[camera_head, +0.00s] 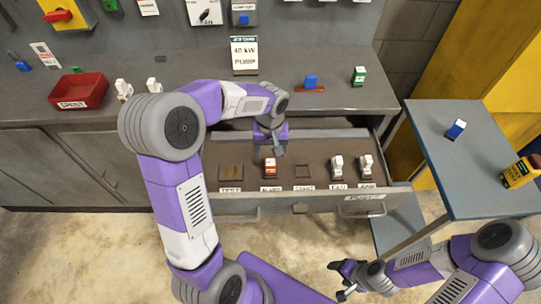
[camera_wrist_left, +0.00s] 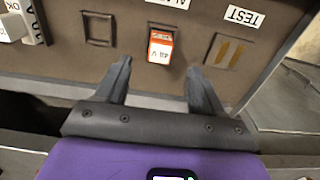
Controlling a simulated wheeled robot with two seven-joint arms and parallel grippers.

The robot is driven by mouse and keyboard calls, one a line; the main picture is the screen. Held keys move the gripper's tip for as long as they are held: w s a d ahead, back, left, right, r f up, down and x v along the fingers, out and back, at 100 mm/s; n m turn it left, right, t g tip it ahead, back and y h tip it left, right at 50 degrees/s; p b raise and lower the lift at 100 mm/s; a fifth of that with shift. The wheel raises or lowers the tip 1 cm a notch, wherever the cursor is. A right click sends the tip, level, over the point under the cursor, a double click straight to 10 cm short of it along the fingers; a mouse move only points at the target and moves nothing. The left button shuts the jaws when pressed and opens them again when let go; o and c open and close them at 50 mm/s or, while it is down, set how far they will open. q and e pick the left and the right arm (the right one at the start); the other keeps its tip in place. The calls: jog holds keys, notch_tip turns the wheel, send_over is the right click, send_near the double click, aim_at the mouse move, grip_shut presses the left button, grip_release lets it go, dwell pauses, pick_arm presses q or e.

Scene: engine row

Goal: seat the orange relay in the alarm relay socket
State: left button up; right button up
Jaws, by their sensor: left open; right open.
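The orange relay (camera_head: 270,167), orange and white, stands in the drawer just behind the label that appears to read ALARM. In the left wrist view the orange relay (camera_wrist_left: 160,47) sits within the dark outline of that socket; whether it is fully down cannot be told. My left gripper (camera_head: 277,151) is over the drawer just behind the relay. In the left wrist view the open fingers (camera_wrist_left: 159,68) are apart from the relay, with nothing between them. My right gripper (camera_head: 345,281) is open and empty, low over the floor at the bottom right.
The open drawer (camera_head: 318,151) also has a TEST socket (camera_head: 231,172), an empty socket (camera_head: 302,171) and two white relays (camera_head: 337,167) to the right. A red SPENT bin (camera_head: 79,90) stands on the counter. A side table (camera_head: 470,175) at right holds a blue-and-white relay (camera_head: 456,129).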

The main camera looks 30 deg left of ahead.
aim_at(270, 162)
pick_arm(q)
jog(key=shift+r+p, duration=0.35)
jog(key=shift+r, duration=1.25)
